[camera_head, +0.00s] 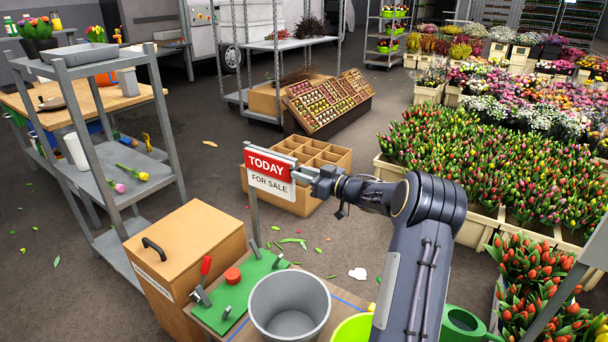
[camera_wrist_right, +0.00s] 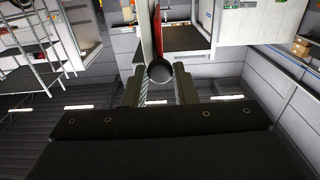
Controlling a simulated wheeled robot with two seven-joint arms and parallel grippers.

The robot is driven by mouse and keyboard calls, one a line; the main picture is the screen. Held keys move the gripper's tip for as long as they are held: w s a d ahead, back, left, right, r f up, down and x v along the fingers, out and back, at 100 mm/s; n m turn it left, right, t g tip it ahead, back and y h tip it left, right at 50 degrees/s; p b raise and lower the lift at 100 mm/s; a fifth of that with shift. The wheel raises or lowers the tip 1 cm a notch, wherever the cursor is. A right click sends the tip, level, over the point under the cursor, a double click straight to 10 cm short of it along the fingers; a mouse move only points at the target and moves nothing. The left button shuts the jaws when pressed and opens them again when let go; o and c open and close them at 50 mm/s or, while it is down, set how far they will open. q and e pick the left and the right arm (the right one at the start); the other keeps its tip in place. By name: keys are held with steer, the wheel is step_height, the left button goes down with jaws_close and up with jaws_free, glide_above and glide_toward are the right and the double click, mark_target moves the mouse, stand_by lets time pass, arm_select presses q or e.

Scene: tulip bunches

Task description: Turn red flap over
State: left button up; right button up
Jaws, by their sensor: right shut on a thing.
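The red flap (camera_head: 270,164) reads "TODAY" and sits at the top of a sign on a grey post. Below it a white panel (camera_head: 270,184) reads "FOR SALE". My right gripper (camera_head: 309,174) is at the sign's right edge, shut on the flap's end. In the right wrist view the gripper (camera_wrist_right: 160,88) has its fingers on either side of a dark round knob (camera_wrist_right: 159,72). The red flap (camera_wrist_right: 158,35) shows edge-on above the knob, beside a pale panel. My left gripper is in neither view.
Below the sign are a wooden box (camera_head: 190,245), a green mat (camera_head: 240,290) with tools and a grey bucket (camera_head: 289,305). A grey shelf rack (camera_head: 100,150) stands left. Tulip crates (camera_head: 480,227) fill the right. A divided cardboard box (camera_head: 310,160) sits on the floor behind the sign.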

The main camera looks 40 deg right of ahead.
steer(key=shift+a, duration=0.1)
steer(key=s+a+f+n+b, duration=0.1)
steer(key=a+f+n+b, duration=0.4)
steer(key=n+b, duration=1.05)
steer(key=d+f+n+b, duration=0.2)
steer(key=n+b, duration=0.5)
steer(key=n, duration=0.3)
steer(key=d+f+n+b, duration=0.3)
steer(key=n+b, duration=0.3)
steer(key=n, duration=0.4)
steer(key=shift+w+f+b, duration=0.25)
steer(key=shift+w+b, duration=0.1)
steer(key=shift+w, duration=0.1)
